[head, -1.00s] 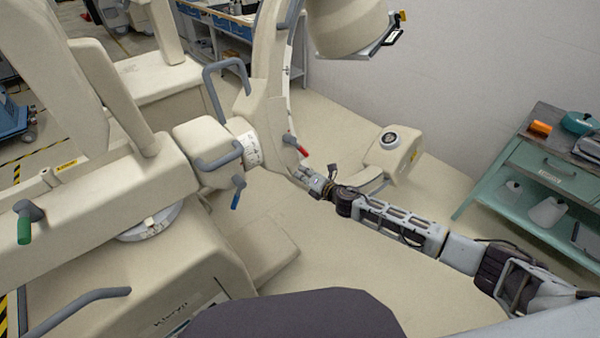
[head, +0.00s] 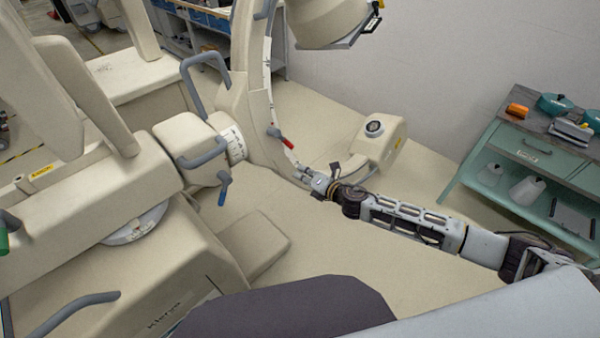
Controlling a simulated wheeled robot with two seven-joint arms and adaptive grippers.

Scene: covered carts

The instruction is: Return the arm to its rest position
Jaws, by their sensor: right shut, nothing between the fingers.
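My right arm (head: 410,220) reaches in from the lower right, stretched out toward the middle of the view. Its gripper (head: 305,174) is shut and empty, close in the picture to the lower part of the beige C-shaped arm of a large machine. I cannot tell whether it touches the machine. A red-tipped lever (head: 287,143) on the machine is just above and left of the gripper. A blue-tipped lever (head: 223,190) is farther left. My left gripper is not in view.
The large beige machine (head: 75,215) fills the left side, with grey handles sticking out. Its lower head (head: 380,142) stands behind my right arm.

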